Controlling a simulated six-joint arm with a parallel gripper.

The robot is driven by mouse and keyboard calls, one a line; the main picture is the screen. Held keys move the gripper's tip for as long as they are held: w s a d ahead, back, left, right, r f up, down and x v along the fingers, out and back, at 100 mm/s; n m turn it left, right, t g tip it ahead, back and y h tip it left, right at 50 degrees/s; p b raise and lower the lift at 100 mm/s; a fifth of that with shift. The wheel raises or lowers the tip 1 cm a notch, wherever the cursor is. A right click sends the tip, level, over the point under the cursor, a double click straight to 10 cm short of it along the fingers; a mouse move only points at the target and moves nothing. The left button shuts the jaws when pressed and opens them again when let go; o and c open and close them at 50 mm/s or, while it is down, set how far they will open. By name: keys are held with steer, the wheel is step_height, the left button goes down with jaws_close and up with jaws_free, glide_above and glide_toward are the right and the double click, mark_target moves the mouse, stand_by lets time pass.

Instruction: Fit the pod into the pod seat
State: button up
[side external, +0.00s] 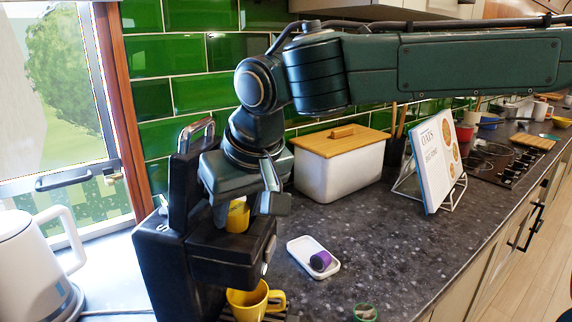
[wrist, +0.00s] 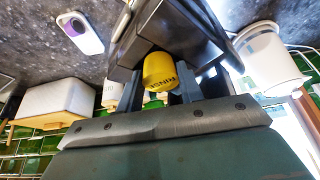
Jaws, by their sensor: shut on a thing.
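The pod (side external: 238,217) is a small yellow cup-like piece. It is held between the fingers of my gripper (side external: 240,205), at the top of the black coffee machine (side external: 165,262). The machine's lid (side external: 182,190), with a chrome handle, stands raised. The pod seat is hidden behind the pod and gripper, so I cannot tell whether the pod is in it or above it.
A yellow mug (side external: 250,302) stands under the machine's front. A white dish (side external: 303,250) with a purple pod (side external: 320,261) lies to the right. A white kettle (side external: 35,265) is at left. A white bin with wooden lid (side external: 340,165) and a book (side external: 437,160) stand behind.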

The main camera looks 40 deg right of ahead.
steer(key=shift+s+f, duration=0.15)
steer(key=shift+f, duration=0.95)
steer(key=o, duration=0.6)
steer(key=shift+o, duration=0.2)
steer(key=shift+r, duration=0.7)
steer(key=v, duration=1.2)
steer(key=shift+w+r, duration=0.15)
steer(key=shift+w, duration=0.1)
steer(key=shift+a, duration=0.1)
